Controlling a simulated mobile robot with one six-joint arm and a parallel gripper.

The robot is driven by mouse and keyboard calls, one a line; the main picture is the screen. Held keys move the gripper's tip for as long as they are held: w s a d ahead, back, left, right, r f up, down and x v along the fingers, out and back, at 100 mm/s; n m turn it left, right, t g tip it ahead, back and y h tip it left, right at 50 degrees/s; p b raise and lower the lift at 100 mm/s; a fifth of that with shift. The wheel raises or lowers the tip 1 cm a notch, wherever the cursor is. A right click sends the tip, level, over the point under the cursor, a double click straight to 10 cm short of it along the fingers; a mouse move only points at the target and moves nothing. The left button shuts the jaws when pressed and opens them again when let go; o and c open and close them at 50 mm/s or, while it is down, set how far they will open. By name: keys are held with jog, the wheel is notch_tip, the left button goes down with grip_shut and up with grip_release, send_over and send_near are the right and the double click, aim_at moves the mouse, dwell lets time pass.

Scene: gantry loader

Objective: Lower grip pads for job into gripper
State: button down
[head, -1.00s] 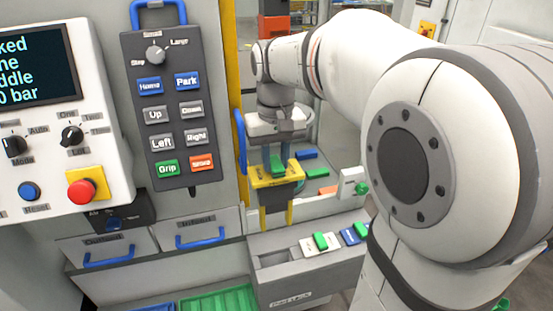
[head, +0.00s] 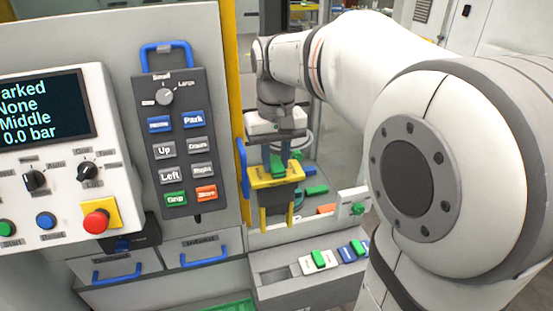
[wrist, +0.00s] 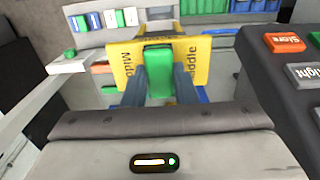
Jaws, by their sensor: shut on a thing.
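My gripper (head: 277,150) is shut on the green handle (wrist: 158,72) of a yellow pad piece (wrist: 201,62). The yellow piece reads "Middle" on both sides in the wrist view, and the two grey fingers stand at the sides of its handle.
A button pendant (head: 176,140) hangs left of my gripper, close by in the wrist view (wrist: 290,65). A screen (head: 38,107) reads "Parked, None, Middle, 0.0 bar". Drawers with blue handles (head: 204,256) are below. A grey rack (head: 280,277) holds green-topped white and blue pieces.

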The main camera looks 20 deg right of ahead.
jog(key=shift+r+p, duration=0.35)
jog(key=shift+r, duration=2.8)
